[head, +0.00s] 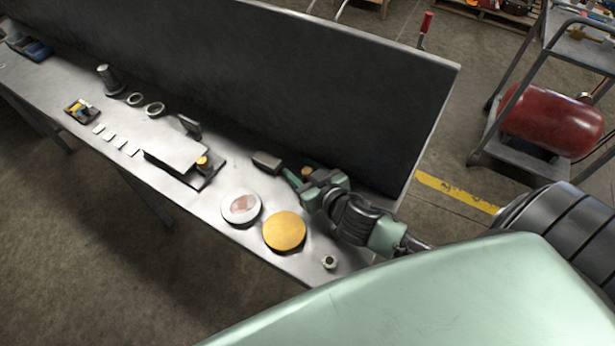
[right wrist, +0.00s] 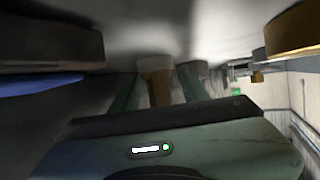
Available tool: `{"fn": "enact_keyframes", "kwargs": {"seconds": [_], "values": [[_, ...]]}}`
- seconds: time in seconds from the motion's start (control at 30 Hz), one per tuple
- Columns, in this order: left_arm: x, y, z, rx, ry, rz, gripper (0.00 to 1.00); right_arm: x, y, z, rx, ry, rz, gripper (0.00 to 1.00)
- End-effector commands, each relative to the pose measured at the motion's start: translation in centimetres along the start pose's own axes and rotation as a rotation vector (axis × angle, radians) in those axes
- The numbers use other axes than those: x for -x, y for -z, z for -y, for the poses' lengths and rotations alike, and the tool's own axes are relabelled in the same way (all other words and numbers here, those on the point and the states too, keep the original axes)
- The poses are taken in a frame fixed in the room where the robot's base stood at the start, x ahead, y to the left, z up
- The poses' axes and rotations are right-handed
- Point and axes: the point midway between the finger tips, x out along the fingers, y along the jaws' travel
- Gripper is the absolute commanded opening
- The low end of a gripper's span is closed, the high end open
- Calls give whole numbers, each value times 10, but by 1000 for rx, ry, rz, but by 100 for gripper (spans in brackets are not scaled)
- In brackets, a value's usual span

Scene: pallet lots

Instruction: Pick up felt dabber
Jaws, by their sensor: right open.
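The felt dabber, a small stubby piece with a brown body (right wrist: 158,88) and a paler end, stands between the fingers of my right gripper (right wrist: 157,92) in the right wrist view. The fingers are open, one on each side of it; whether either touches it I cannot tell. In the head view only the tan top of the dabber (head: 307,171) shows by my right gripper (head: 303,179), low over the bench near the dark back panel. The rest of it is hidden by the gripper. My left gripper is not in view.
A dark block (head: 266,161) lies just left of the gripper. A yellow disc (head: 284,231), a round pad with a reddish patch (head: 240,208) and a small nut-like piece (head: 329,262) lie in front. The dark panel (head: 300,90) rises behind. A stand with a brass knob (head: 203,162) is further left.

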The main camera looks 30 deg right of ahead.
Motion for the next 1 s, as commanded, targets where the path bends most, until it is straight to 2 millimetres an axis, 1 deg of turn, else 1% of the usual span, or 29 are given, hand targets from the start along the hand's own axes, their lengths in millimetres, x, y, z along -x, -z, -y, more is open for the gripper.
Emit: {"fn": "enact_keyframes", "kwargs": {"seconds": [0.03, 0.07, 0.1, 0.17, 0.2, 0.23, 0.53, 0.67, 0.77, 0.87, 1.0], "values": [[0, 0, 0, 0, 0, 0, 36, 0, 0, 0, 0, 0, 0, 45], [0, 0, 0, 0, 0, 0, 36, 0, 0, 0, 0, 0, 0, 42], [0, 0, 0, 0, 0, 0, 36, 0, 0, 0, 0, 0, 0, 31], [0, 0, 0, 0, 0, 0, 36, 0, 0, 0, -1, 0, 0, 15], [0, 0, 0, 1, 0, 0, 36, 0, 0, 0, -1, 0, 0, 4], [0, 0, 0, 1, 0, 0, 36, 0, 0, 0, -1, 0, 0, 0], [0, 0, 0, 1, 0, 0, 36, 1, 0, 0, -1, 0, 0, 0], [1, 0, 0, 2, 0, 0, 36, 2, 5, 0, -1, -1, -1, 0], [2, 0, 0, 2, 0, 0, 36, 6, 14, 0, -2, 0, -3, 0], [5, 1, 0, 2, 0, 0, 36, 12, 29, 0, -1, 1, -4, 0], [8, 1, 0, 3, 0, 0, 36, 24, 57, 0, 0, 2, -6, 0]]}}
